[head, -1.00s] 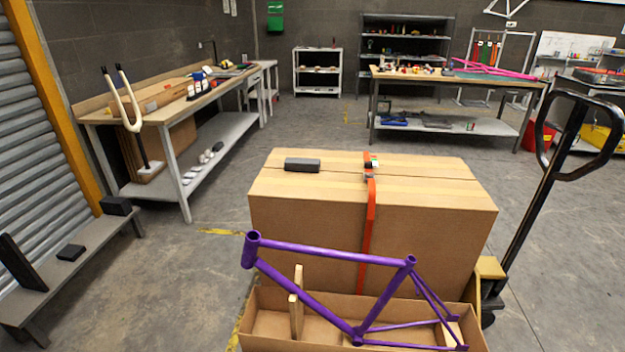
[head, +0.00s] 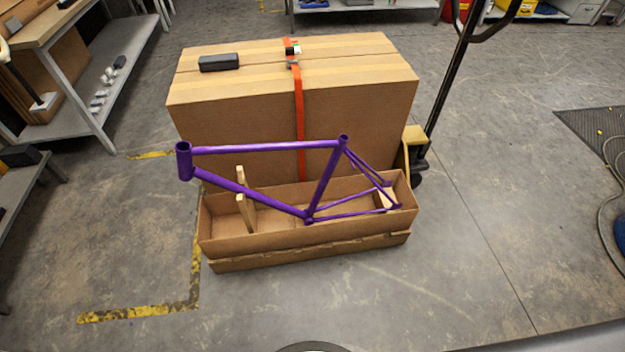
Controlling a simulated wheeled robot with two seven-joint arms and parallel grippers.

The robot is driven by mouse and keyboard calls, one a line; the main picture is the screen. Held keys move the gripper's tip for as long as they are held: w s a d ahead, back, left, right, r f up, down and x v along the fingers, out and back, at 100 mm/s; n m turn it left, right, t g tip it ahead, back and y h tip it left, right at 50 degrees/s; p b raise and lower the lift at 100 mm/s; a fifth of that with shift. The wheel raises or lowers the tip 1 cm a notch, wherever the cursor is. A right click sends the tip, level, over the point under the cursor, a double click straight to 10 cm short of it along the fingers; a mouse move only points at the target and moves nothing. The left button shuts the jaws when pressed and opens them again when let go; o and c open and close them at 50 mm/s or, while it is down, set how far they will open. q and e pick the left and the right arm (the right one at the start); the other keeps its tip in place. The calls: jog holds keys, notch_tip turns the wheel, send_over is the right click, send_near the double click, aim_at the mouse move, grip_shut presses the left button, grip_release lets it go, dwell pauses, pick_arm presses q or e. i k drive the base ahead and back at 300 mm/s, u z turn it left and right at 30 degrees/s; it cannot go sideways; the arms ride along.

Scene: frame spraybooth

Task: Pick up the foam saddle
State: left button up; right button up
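A dark grey block (head: 219,62), which looks like the foam saddle, lies on top of the large closed cardboard box (head: 240,120), near its left end. Its shape is a plain low bar, and I cannot tell for sure that it is foam. Neither of my grippers shows in the head view, so nothing is seen touching the block.
An orange strap (head: 299,120) with a buckle runs over the large box. In front, a purple bike frame (head: 265,149) stands in an open cardboard tray (head: 240,241) with wooden supports. A pallet jack handle (head: 462,60) rises behind right. Floor in front is clear.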

aim_at(213, 62)
jog(key=k, duration=1)
jog(key=u, duration=1.5)
jog(key=i, duration=5)
jog(key=z, duration=3.05)
